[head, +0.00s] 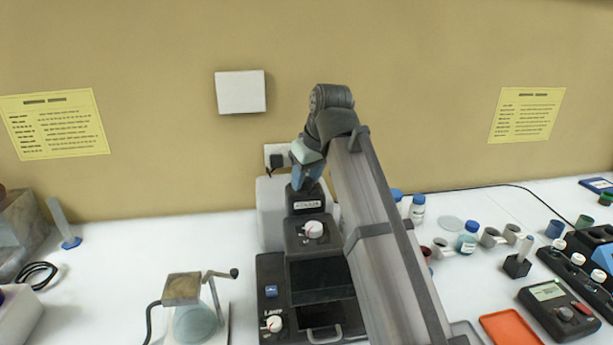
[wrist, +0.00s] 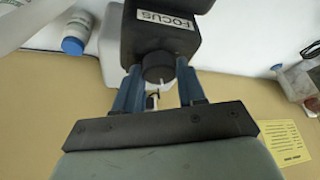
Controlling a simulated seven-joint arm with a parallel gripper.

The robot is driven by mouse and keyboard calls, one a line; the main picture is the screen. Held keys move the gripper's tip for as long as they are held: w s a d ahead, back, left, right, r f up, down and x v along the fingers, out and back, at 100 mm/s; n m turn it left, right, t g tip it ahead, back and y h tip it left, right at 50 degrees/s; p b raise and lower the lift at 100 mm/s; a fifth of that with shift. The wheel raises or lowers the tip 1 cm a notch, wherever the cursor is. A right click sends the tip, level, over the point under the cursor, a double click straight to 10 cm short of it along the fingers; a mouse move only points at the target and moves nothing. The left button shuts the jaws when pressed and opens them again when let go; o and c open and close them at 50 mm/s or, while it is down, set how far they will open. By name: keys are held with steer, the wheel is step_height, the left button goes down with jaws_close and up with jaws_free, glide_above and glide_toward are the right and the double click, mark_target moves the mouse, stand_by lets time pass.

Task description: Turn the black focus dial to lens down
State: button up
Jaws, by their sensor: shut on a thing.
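The black focus dial (wrist: 158,68) shows in the wrist view, on the end of a black housing with a white FOCUS label (wrist: 166,20). My gripper (wrist: 159,82) has its two blue fingers on either side of the dial and is shut on it. In the head view my gripper (head: 307,178) reaches down behind the top of the black instrument (head: 304,225). The dial is hidden there by the instrument and my gripper. Any mark on the dial for its turned position cannot be made out.
The instrument's front has a white knob (head: 313,229), a lamp knob (head: 273,323) and a dark window. A hand-cranked device (head: 187,290) stands left of it. Bottles, cups and an orange tray (head: 511,327) lie to the right. The wall is close behind my gripper.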

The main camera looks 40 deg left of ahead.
steer(key=shift+m, duration=0.4)
steer(key=m, duration=0.1)
steer(key=m+t, duration=0.1)
steer(key=m, duration=0.1)
steer(key=shift+s+a+m+t+h, duration=0.1)
steer(key=shift+s+m+t+h, duration=0.05)
steer(key=shift+m+t+h, duration=0.2)
steer(key=m+t+h, duration=0.1)
steer(key=m, duration=0.2)
steer(key=shift+a+m, duration=0.1)
steer(key=shift+m, duration=0.25)
steer(key=m+h, duration=0.1)
steer(key=m, duration=0.1)
steer(key=m+h, duration=0.1)
steer(key=m, duration=0.1)
steer(key=shift+a+t, duration=0.1)
steer(key=shift+t, duration=0.15)
steer(key=shift+a+m+h, duration=0.1)
steer(key=shift+m+h, duration=0.75)
steer(key=shift+m, duration=1.55)
steer(key=o, duration=1.1)
steer(key=shift+s+r, duration=0.1)
steer(key=shift+r, duration=0.05)
